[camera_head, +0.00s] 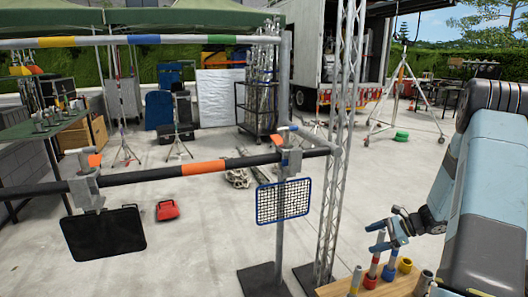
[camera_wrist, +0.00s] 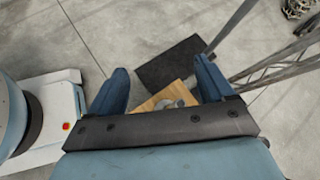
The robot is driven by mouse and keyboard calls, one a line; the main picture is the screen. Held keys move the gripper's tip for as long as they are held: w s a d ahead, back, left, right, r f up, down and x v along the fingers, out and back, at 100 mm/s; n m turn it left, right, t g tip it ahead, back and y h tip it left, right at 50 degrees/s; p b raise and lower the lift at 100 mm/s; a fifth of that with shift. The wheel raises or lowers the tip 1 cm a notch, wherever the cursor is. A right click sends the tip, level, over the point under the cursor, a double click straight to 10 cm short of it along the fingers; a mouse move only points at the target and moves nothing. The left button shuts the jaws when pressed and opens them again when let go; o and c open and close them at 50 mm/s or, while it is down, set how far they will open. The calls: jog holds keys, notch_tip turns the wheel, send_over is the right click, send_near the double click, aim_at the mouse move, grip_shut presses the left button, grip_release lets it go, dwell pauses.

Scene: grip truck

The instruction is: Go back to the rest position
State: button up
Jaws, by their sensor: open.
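My gripper (camera_head: 375,238) is at the lower right of the head view, at the end of my blue-grey arm. It is above a wooden rack (camera_head: 336,289) that holds pegs with coloured bands. In the wrist view my gripper (camera_wrist: 160,82) shows two blue fingers spread wide apart, with nothing held between them. Part of the wooden rack (camera_wrist: 150,104) shows below and beyond the gap. The rest of the rack is hidden by my gripper's body.
A lattice truss tower (camera_head: 340,140) stands left of my gripper on a dark base plate (camera_wrist: 172,62). A horizontal pipe (camera_head: 130,178) carries a black panel (camera_head: 104,235) and a blue-framed mesh panel (camera_head: 284,201). Open concrete floor lies behind, with a truck (camera_head: 312,50) farther back.

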jog(key=s+a+r+n+g+h, duration=0.1)
jog(key=s+a+r+n, duration=0.25)
jog(key=r, duration=0.45)
jog(key=s+a+r+n+g+h, duration=0.1)
jog(key=s+a+r+n+h, duration=0.15)
jog(key=s+a+r, duration=0.35)
jog(key=s+a+r+n+h, duration=0.1)
jog(key=a+r+n, duration=0.25)
jog(key=r, duration=0.55)
jog(key=s+a+r+n+t+h, duration=0.1)
jog(key=s+r+n, duration=0.3)
jog(key=s, duration=0.6)
jog(key=s+a+r+n+t+h, duration=0.2)
jog(key=s+r+n+h, duration=0.2)
jog(key=s+r, duration=0.4)
jog(key=s+n, duration=0.1)
jog(key=s, duration=0.2)
jog(key=shift+a+t, duration=0.15)
jog(key=shift+t, duration=0.25)
